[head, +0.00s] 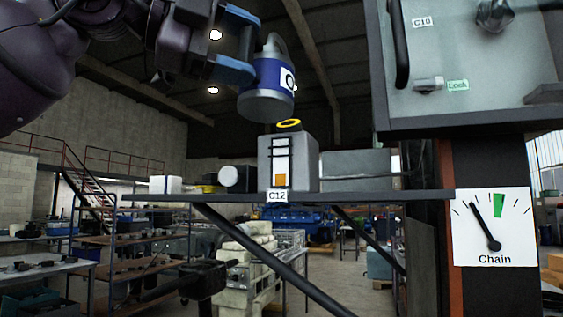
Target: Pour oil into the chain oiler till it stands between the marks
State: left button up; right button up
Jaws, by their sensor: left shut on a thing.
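My left gripper (256,47) is shut on a blue and grey oil can (262,92) with a curved grey handle and a partly visible white label. The can hangs above the chain oiler (304,165), a grey box labelled C12, and looks close to upright. No oil stream is visible. My right gripper is not in view.
The oiler stands on a narrow dark shelf (380,197) with a grey block (352,168) at right and a white-ended cylinder (229,177) at left. A grey cabinet (460,65) hangs at upper right. The Chain gauge (491,227) needle points left of the green band.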

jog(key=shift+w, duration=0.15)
pick_arm(q)
jog(key=shift+s+r, duration=0.1)
jog(key=shift+s+a+r+n+g+p, duration=0.1)
jog(key=shift+s+r+n+g+p, duration=0.15)
jog(key=shift+p, duration=0.55)
jog(key=shift+s+f+n+y+p, duration=0.1)
jog(key=shift+s+n+y+p, duration=0.15)
jog(key=shift+y+p, duration=0.15)
jog(key=shift+w+f, duration=0.1)
jog(key=shift+f, duration=0.05)
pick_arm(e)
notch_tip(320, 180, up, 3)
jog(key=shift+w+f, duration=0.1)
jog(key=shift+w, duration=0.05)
pick_arm(q)
jog(key=shift+r+n+g+p, duration=0.25)
jog(key=shift+n+g+p, duration=0.1)
jog(key=shift+p, duration=0.2)
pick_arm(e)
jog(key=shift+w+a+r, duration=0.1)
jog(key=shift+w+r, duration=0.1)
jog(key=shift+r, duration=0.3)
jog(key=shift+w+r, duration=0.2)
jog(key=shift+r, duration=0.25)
